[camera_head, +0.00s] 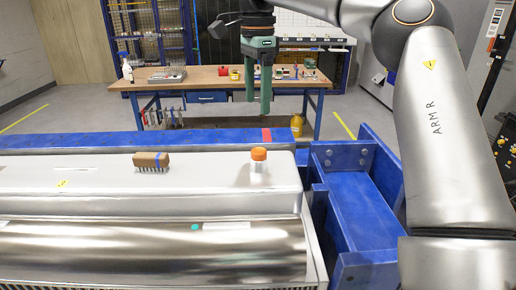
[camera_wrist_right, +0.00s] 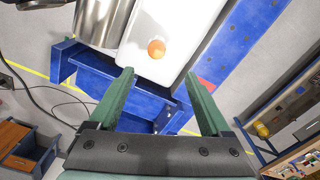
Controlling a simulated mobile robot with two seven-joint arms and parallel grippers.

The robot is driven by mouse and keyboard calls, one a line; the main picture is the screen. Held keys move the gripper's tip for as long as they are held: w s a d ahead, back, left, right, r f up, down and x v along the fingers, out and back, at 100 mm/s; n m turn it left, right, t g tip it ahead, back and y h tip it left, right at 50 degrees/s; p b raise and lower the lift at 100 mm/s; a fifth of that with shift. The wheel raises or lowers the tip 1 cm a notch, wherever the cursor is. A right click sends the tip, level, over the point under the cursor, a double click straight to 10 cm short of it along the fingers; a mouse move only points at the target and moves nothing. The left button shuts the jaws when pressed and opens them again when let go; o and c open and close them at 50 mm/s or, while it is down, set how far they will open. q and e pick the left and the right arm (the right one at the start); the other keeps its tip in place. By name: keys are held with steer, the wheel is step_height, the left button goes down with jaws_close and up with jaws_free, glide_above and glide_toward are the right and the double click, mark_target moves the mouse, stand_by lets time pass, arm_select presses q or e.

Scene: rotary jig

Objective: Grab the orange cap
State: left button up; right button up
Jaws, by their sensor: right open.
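The orange cap (camera_head: 259,154) sits on a small white bottle (camera_head: 259,169) that stands upright near the right end of the metal surface. In the right wrist view the cap (camera_wrist_right: 156,48) shows from above, beyond the fingertips. My right gripper (camera_head: 258,108) points down with green fingers, open and empty, above the cap and apart from it. In the right wrist view its two fingers (camera_wrist_right: 160,76) are spread wide with nothing between them. My left gripper is in neither view.
A brush with a brown wooden back (camera_head: 151,162) lies on the metal surface (camera_head: 90,180) left of the bottle. A blue frame (camera_head: 355,200) borders it at the right. A workbench (camera_head: 220,78) with tools stands behind. The metal around the bottle is clear.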

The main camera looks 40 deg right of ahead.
glide_above(259, 150)
steer(key=f, duration=0.7)
steer(key=shift+w+b, duration=0.25)
steer(key=shift+b, duration=0.05)
steer(key=shift+s+f+p, duration=0.15)
steer(key=shift+f+p, duration=0.05)
steer(key=shift+f, duration=1.1)
steer(key=shift+s+f+p, duration=0.15)
steer(key=shift+f, duration=1.15)
steer(key=shift+c, duration=0.2)
jaws_close()
